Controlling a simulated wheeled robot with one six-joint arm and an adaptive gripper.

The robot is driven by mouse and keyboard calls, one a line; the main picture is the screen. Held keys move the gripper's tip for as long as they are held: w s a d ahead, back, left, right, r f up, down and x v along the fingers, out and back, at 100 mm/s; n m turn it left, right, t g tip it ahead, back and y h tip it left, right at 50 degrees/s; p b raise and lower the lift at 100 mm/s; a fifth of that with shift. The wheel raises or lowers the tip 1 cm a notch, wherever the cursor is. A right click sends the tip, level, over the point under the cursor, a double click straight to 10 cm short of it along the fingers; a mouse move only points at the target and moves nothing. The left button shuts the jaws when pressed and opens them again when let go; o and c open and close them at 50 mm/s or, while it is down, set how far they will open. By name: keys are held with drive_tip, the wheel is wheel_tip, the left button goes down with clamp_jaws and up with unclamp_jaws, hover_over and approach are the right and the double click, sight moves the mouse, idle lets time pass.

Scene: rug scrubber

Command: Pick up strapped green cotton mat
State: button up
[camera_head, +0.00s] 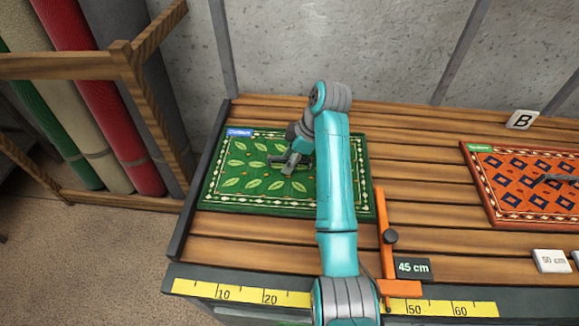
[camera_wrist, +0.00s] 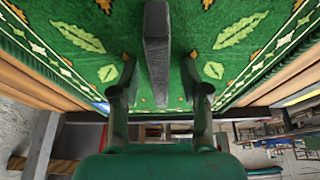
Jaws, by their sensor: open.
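The green mat (camera_head: 240,180) with a leaf pattern and a cream dotted border lies flat at the left of the slatted wooden bench. It also fills the upper part of the wrist view (camera_wrist: 115,28). A dark grey strap (camera_wrist: 157,35) stands out from the mat at its middle. My gripper (camera_head: 288,163) is over the mat's middle, at the strap. In the wrist view my gripper (camera_wrist: 158,68) is open, with one finger on each side of the strap and gaps visible. My arm hides part of the mat's right side.
An orange patterned mat (camera_head: 500,205) lies on the bench at the right. An orange gauge (camera_head: 385,235) by a "45 cm" label stands right of the green mat, near a yellow ruler (camera_head: 240,294). A wooden rack (camera_head: 150,100) with rolled rugs is at the left.

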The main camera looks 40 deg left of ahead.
drive_tip(key=shift+f, duration=0.1)
clamp_jaws()
idle(0.5)
